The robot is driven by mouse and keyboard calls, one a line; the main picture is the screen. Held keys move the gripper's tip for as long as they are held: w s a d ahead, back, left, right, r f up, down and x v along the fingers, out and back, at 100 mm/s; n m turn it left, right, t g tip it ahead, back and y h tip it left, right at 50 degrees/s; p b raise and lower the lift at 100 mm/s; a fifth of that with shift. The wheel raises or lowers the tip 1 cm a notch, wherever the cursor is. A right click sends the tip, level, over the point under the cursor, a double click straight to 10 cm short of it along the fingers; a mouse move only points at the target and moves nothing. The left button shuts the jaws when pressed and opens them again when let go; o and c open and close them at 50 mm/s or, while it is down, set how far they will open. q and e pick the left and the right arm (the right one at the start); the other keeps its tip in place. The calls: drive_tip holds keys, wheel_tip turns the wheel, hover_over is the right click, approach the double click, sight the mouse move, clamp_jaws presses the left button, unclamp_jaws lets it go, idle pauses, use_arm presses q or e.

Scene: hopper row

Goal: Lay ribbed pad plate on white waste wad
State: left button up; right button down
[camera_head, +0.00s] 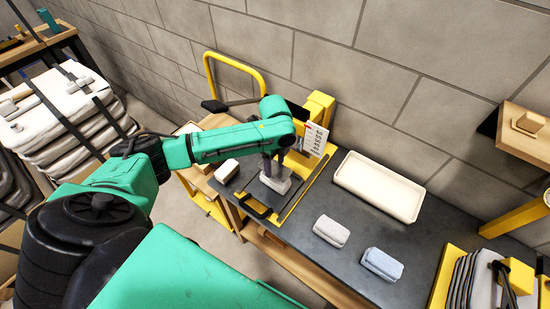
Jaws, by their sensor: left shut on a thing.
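My left arm reaches in from the left. Its gripper (272,168) points down over the dark bench and is shut on a small light grey piece (275,184). The piece may be the ribbed pad plate, but I cannot make out ribs. The fingers partly hide it, and I cannot tell whether it touches what is below. A whitish wad-like block (331,231) lies on the bench to the right, apart from the gripper. A pale blue block (382,264) lies further right. Another white block (227,171) sits left of the gripper. My right gripper is out of view.
A cream tray (400,211) lies empty along the wall. A yellow-framed fixture with a black handle (256,208) and a chart card (315,139) stands close around the gripper. The dark bench (343,263) has bare room near the blocks. A strapped stack (470,278) stands at right.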

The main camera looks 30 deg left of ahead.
sight(275, 169)
use_arm(q)
wheel_tip(275, 169, down, 3)
drive_tip(key=shift+d+r+b, duration=0.1)
drive_tip(key=shift+r+b, duration=0.1)
drive_tip(key=shift+b, duration=0.15)
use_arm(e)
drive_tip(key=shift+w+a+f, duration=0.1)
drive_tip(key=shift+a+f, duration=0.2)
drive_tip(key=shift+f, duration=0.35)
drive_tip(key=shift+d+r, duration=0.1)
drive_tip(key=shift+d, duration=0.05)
use_arm(q)
drive_tip(key=shift+r+p, duration=0.1)
drive_tip(key=shift+p, duration=0.35)
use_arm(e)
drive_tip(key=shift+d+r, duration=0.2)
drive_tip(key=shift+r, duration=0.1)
use_arm(q)
drive_tip(key=shift+f, duration=0.3)
